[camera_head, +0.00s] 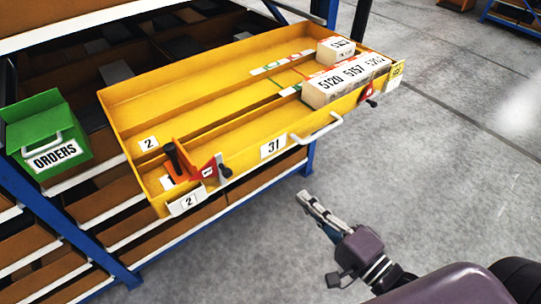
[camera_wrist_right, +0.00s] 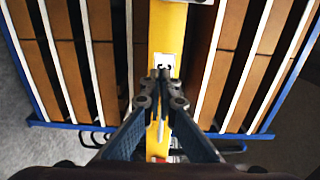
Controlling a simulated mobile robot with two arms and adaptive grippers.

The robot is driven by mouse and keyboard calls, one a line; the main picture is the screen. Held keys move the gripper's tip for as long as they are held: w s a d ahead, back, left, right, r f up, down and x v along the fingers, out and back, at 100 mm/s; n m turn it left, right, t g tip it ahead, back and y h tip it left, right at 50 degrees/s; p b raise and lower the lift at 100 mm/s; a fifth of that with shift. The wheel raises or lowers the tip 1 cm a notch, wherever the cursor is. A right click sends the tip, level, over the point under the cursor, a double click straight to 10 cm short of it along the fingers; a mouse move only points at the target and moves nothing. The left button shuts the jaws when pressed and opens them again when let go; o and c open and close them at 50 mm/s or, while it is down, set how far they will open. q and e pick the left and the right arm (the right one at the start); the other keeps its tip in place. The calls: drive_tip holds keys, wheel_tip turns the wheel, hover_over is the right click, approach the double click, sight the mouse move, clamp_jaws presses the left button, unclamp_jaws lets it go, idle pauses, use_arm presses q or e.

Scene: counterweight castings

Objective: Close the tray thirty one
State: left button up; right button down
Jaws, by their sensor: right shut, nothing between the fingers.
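In the right wrist view the gripper (camera_wrist_right: 162,75) shows in front of a yellow strip with a label (camera_wrist_right: 167,62). My left gripper is not in view.
A green box marked "ORDERS" (camera_head: 52,150) hangs at the left of the rack. A blue rack post (camera_head: 70,225) stands below it. Shelves with brown bins (camera_head: 130,235) lie under the tray. The grey floor (camera_head: 450,170) at the right is open.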

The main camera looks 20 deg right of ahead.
drive_tip(key=p, duration=0.4)
approach(260, 155)
drive_tip(key=x, duration=0.7)
drive_tip(key=shift+s+r, duration=0.1)
drive_tip(key=shift+a, duration=0.1)
